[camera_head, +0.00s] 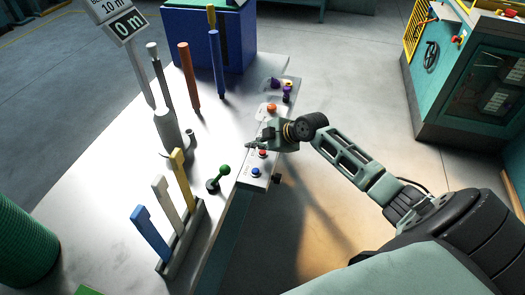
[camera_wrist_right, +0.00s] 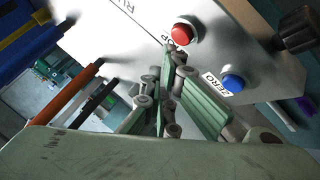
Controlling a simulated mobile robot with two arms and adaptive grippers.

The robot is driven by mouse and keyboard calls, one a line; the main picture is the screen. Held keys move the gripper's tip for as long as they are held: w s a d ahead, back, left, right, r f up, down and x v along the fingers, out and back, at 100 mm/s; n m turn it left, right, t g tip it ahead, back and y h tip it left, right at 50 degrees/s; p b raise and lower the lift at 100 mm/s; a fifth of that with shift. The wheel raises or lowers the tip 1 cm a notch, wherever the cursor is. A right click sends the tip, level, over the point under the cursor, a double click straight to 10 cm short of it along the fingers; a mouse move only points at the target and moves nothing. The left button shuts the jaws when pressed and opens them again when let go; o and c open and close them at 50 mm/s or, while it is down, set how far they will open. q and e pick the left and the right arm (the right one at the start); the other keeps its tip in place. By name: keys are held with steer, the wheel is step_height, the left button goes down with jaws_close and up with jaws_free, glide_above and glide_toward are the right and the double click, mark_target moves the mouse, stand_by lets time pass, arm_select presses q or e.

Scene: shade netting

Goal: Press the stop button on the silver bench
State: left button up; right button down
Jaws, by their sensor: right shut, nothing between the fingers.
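The silver bench (camera_head: 110,160) fills the middle of the head view, with a control panel along its right edge. On the panel a red button (camera_head: 262,153) sits above a blue button (camera_head: 256,172). In the right wrist view the red button (camera_wrist_right: 185,33) has a partly hidden label ending in "OP", and the blue button (camera_wrist_right: 233,82) is labelled ZERO. My right gripper (camera_head: 252,145) is shut and empty, just beside the red button. Its fingertips (camera_wrist_right: 174,50) cover part of the label; I cannot tell whether they touch the panel. My left gripper is out of view.
Another orange-red button (camera_head: 271,107) and purple knobs (camera_head: 286,92) sit farther up the bench edge. A green-knobbed lever (camera_head: 221,172) stands beside the panel. Coloured levers (camera_head: 150,233) stand at the front. A teal machine (camera_head: 470,80) stands at right across open floor.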

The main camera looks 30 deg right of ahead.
mark_target(258, 157)
steer(key=shift+r, duration=0.15)
step_height(258, 157, up, 6)
steer(key=p, duration=0.4)
steer(key=shift+p, duration=0.4)
